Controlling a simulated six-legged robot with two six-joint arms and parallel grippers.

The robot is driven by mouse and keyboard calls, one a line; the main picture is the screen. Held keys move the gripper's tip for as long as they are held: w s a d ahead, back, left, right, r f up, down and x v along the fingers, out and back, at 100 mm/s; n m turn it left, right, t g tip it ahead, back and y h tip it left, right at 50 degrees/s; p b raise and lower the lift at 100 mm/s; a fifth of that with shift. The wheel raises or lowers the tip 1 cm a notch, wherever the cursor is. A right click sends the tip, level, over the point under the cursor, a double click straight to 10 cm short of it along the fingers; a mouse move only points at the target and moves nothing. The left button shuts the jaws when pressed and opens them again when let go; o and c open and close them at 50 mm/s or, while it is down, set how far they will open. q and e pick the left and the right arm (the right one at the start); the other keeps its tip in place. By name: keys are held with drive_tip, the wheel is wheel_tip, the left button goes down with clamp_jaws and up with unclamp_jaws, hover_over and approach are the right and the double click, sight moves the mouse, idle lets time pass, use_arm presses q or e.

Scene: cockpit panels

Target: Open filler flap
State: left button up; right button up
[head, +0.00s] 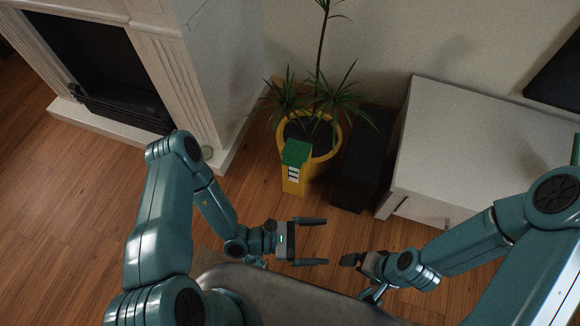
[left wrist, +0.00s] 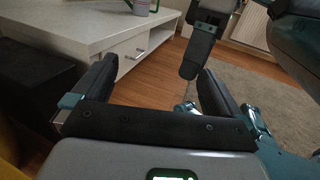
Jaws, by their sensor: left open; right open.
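A green panel (head: 296,153), which may be the filler flap, sits on top of a small yellow box (head: 293,186) with white slots, in front of the potted plant. The panel looks closed over the box, but it is too small to be sure. My left gripper (head: 326,241) is open and empty over the floor, below and right of the box in the head view, apart from it. Its fingers frame the left wrist view (left wrist: 158,68). My right gripper (head: 350,260) is open, just right of the left one, its fingers seen nearly edge-on. The flap is not in the left wrist view.
A yellow pot (head: 325,165) with a spiky plant stands behind the box. A dark block (head: 360,165) and a white cabinet (head: 450,150) stand to its right. A fireplace (head: 95,75) is at left. Wooden floor (head: 60,200) is free at left.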

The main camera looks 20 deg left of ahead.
use_arm(q)
drive_tip(key=w+a+f+n+t+y, duration=0.3)
drive_tip(key=a+f+n+t+y, duration=0.1)
drive_tip(key=a+n+t+y, duration=0.3)
drive_tip(key=w+a+f+n+t+y, duration=0.45)
drive_tip(key=a+n+y, duration=0.3)
drive_tip(key=y, duration=0.25)
drive_tip(key=b, duration=0.8)
approach(295, 153)
drive_tip(key=shift+m+t, duration=0.25)
drive_tip(key=shift+t, duration=0.2)
drive_tip(key=w, duration=0.2)
drive_tip(key=w+f+b, duration=0.1)
drive_tip(key=w, duration=0.1)
drive_tip(key=shift+w+d+f+b, duration=0.1)
drive_tip(key=shift+w+b, duration=0.15)
drive_tip(key=shift+b, duration=0.05)
drive_tip(key=c, duration=1.5)
use_arm(e)
wheel_tip(295, 153, down, 9)
drive_tip(key=w+d, duration=0.1)
drive_tip(key=shift+w+d, duration=0.15)
drive_tip(key=shift+d, duration=0.05)
drive_tip(key=shift+d, duration=0.1)
